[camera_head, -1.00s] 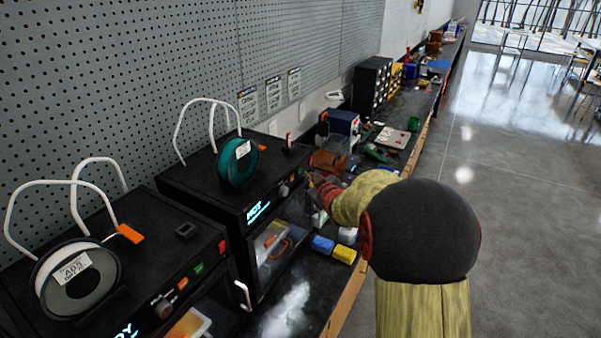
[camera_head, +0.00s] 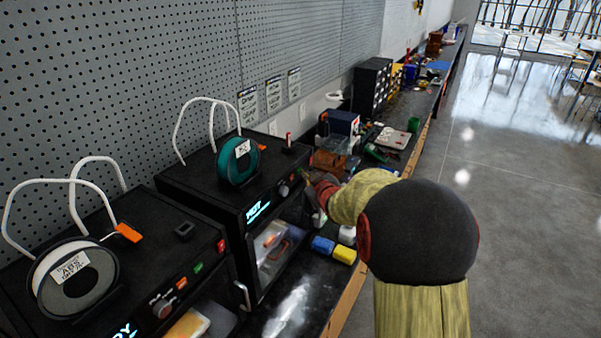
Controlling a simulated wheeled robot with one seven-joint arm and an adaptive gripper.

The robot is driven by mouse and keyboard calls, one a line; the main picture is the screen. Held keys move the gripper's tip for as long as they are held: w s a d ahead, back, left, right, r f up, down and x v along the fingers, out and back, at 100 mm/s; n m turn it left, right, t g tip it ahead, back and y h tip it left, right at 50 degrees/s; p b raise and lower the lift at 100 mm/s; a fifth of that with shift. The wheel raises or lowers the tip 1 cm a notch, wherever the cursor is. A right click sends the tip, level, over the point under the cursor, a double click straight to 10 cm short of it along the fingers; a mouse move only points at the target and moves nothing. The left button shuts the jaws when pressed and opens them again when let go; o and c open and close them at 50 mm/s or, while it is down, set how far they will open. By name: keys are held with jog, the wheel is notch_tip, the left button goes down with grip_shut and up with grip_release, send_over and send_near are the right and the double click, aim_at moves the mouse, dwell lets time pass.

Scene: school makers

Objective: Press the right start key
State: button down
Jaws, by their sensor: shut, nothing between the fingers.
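Two black printers stand side by side on the bench. The right printer (camera_head: 213,190) carries a teal spool (camera_head: 238,161) and a lit display (camera_head: 258,211) on its front. A knob (camera_head: 284,190) sits on that front panel, to the right of the display. My gripper (camera_head: 309,179) is shut and empty, its tips close to the right end of this panel. Whether they touch it I cannot tell, and the keys there are small and partly hidden by my gripper. The left printer (camera_head: 147,226) shows an orange key, a green key (camera_head: 198,268) and a red key on its front.
A white spool (camera_head: 77,282) sits on the left printer. Tools and bins crowd the bench beyond. The floor on the right is open.

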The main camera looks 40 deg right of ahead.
dwell(0.4)
jog(key=shift+s+d, duration=0.2)
jog(key=shift+s, duration=0.3)
jog(key=s+p, duration=0.1)
jog(key=s+d+p, duration=0.1)
jog(key=s, duration=0.1)
jog(key=s+d, duration=0.1)
jog(key=s, duration=0.1)
jog(key=shift+s+d+p, duration=0.15)
jog(key=shift+s+p, duration=0.1)
jog(key=shift+p, duration=0.15)
dwell(0.7)
